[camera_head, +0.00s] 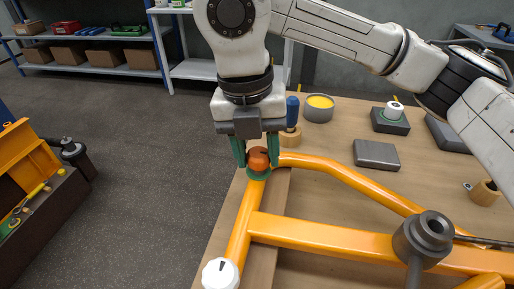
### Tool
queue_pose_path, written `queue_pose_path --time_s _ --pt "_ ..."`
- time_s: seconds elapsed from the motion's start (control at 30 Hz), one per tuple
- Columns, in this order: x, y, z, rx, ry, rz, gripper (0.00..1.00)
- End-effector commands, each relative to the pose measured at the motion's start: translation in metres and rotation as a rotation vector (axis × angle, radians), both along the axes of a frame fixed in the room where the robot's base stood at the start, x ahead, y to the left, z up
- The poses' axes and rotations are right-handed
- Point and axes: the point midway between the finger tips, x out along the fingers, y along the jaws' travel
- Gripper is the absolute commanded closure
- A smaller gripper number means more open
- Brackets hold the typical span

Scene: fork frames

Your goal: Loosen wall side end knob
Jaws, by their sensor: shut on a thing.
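An orange knob (258,159) with a dark mark sits on a green collar (259,174) at the far corner of the yellow-orange tube frame (247,215). My gripper (257,153) points down over it, with its green fingers on both sides, shut on the orange knob. A white knob (220,273) with a dark mark sits at the near end of the same side tube. The fingers hide part of the orange knob's sides.
A grey clamp-like fitting (424,238) stands on the frame at the right. Behind it on the wooden table (330,140) are a grey block (376,154), a tin with yellow contents (319,107), a blue-handled tool (292,112) and a white-topped item (393,109). Open floor lies left.

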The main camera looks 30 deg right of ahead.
Motion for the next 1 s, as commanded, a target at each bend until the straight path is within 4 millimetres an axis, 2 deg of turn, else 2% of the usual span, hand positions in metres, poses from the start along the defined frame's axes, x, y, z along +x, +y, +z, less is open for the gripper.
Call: queue_pose_path --time_s 0.03,0.17,0.57,1.0 --pt "-0.0001 -0.0002 0.0001 -0.001 0.001 0.0 0.75" --pt "-0.0002 -0.0002 0.0001 -0.001 0.001 0.0 0.87" --pt "-0.0002 -0.0007 -0.0008 -0.003 -0.001 0.083 0.88" --pt "-0.0012 -0.0015 -0.0016 -0.004 -0.001 0.45 0.88"
